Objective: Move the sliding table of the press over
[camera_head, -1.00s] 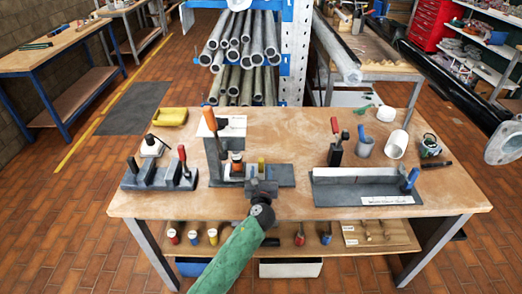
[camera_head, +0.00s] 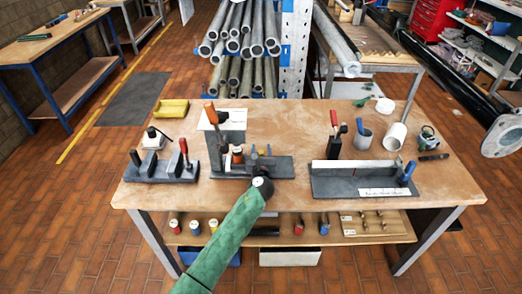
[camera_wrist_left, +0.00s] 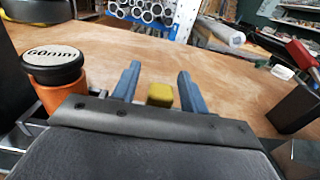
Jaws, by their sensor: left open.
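The press (camera_head: 213,140) stands at the middle of the bench, a dark upright frame with an orange-handled lever on top. Its dark base (camera_head: 284,168) runs out to the right along the bench. An orange cylinder with a black "60mm" cap (camera_wrist_left: 52,66) stands at the left in the left wrist view. My left gripper (camera_head: 260,158) is at the right part of the press base. Its blue fingers (camera_wrist_left: 157,80) are open, with a small yellow block (camera_wrist_left: 160,94) between them in the picture. Contact with it cannot be told. My right gripper is out of view.
A dark clamp block (camera_head: 160,172) stands left of the press. A grey angled fixture (camera_head: 325,182) with a blue handle is on the right. Behind it are a red-handled tool (camera_head: 334,135), a grey cup (camera_head: 363,139) and a white cylinder (camera_head: 395,136).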

